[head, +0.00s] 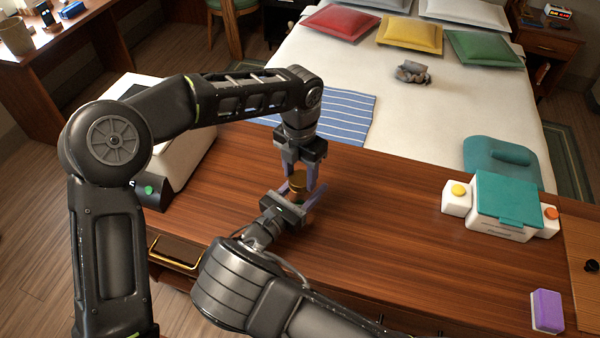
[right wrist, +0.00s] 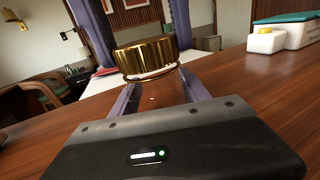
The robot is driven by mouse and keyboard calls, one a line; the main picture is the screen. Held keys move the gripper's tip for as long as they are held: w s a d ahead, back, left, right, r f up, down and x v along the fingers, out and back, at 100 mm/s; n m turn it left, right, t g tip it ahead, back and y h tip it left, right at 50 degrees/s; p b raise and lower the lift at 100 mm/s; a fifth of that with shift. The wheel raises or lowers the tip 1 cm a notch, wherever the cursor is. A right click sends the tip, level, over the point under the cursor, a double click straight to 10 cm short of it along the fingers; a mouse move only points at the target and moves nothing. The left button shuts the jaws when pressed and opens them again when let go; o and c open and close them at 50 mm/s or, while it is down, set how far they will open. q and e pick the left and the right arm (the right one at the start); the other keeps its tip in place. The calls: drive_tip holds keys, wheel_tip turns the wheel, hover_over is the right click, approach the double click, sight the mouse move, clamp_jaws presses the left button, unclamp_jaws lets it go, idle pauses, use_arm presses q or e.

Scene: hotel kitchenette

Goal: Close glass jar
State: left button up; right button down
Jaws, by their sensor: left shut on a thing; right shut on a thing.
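A gold ribbed lid (head: 298,178) sits at the top of a small glass jar on the wooden counter. In the right wrist view the lid (right wrist: 145,55) looks slightly tilted over the jar (right wrist: 155,94), with a thin rim showing under it. I cannot tell whether it is fully seated. My left gripper (head: 300,181) points down from above, its purple fingers shut on the lid from both sides. My right gripper (head: 297,198) reaches in low from the front, shut on the jar's body. The jar is mostly hidden by the grippers in the head view.
A white box with a teal lid (head: 508,198) and yellow and orange knobs stands at the counter's right. A white appliance (head: 180,150) stands at left behind my left arm. A bed (head: 400,110) lies beyond; the counter's middle right is clear.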

use_arm(q)
drive_tip(key=o, duration=1.3)
drive_tip(key=shift+r, duration=2.3)
drive_tip(key=shift+c, duration=0.4)
